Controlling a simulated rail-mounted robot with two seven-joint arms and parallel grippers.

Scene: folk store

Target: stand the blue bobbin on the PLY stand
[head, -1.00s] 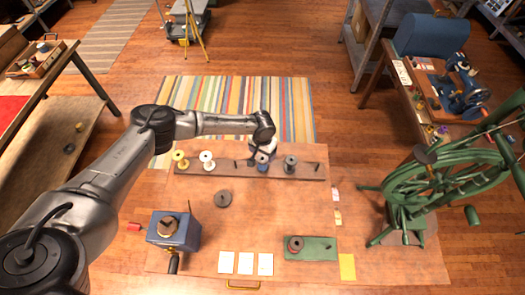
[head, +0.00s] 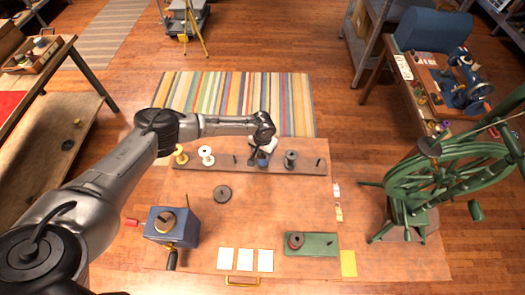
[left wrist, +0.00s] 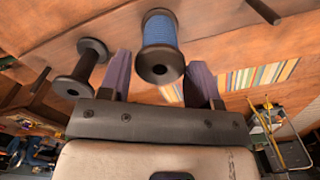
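The blue bobbin (head: 262,162) stands on the long dark peg rack, partly hidden by my left gripper (head: 262,151). In the left wrist view, the blue bobbin (left wrist: 161,38) has blue thread and dark ends. It lies between the two fingers of my left gripper (left wrist: 160,72), with a gap on each side. The gripper is open and not closed on it. A green stand (head: 315,250) at the front right holds a reddish bobbin (head: 296,240) and has a bare peg at its right. I cannot read any PLY label. My right gripper is not in view.
The rack (head: 220,167) also holds yellow (head: 181,155), white (head: 206,156) and dark grey (head: 291,159) bobbins, plus bare pegs. A dark disc (head: 222,193), a blue box (head: 180,226) and white cards lie in front. A green spinning wheel (head: 440,180) stands right of the table.

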